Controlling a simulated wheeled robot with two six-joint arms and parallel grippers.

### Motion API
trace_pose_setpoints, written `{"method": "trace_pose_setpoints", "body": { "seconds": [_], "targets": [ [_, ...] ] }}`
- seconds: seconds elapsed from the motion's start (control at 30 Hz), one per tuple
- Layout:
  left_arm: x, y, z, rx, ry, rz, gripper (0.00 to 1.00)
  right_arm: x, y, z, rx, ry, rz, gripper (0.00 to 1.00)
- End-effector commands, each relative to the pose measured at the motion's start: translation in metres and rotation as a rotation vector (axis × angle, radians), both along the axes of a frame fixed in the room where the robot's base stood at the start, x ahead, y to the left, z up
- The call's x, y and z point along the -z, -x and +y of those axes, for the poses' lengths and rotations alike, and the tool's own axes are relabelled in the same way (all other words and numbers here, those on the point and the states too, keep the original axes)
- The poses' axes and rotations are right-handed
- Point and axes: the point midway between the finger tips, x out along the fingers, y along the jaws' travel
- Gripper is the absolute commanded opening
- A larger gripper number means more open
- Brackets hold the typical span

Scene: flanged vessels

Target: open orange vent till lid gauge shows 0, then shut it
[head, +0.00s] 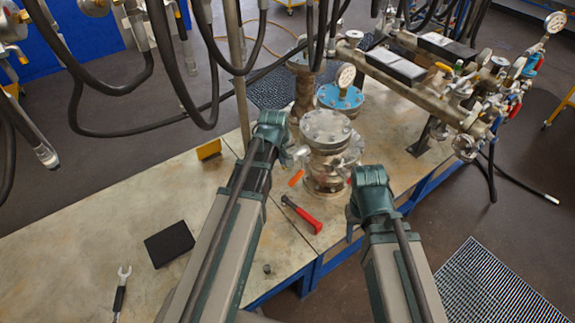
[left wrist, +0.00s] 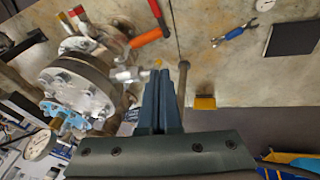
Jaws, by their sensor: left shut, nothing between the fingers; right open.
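The flanged vessel (head: 325,135) stands on the bench with a bolted round lid; it fills the left of the left wrist view (left wrist: 75,88). An orange vent handle (head: 296,178) sticks out low at its left side and also shows in the left wrist view (left wrist: 148,38). A white dial gauge (head: 345,76) shows at a blue flange behind the lid, also in the left wrist view (left wrist: 40,145); its reading is too small to tell. My left gripper (head: 272,122) is shut and empty, beside the vessel's left side. My right gripper (head: 370,178) is open, right of the vessel.
A red-handled hammer (head: 303,215) lies in front of the vessel. A yellow block (head: 209,150), a black block (head: 169,244) and a wrench (head: 120,293) lie to the left. A pipe manifold (head: 420,92) stands behind right. Black hoses (head: 175,75) hang at the upper left.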

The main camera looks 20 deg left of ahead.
Motion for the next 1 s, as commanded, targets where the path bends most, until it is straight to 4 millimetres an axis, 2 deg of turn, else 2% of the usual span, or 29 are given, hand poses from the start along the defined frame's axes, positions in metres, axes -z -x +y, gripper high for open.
{"method": "trace_pose_setpoints", "body": {
  "seconds": [0.27, 0.8, 1.0],
  "targets": [
    [0.026, -0.008, 0.000, 0.001, 0.000, 0.000, 0.00, 0.026, 0.000, 0.000, -0.001, 0.000, -0.001, 0.50],
    [0.099, -0.033, 0.001, 0.001, 0.000, 0.000, 0.00, 0.099, 0.000, 0.000, -0.014, 0.002, 0.000, 0.50],
    [0.120, -0.044, -0.015, 0.003, -0.001, 0.000, 0.00, 0.120, 0.000, 0.000, -0.014, 0.002, 0.000, 0.50]
  ]
}}
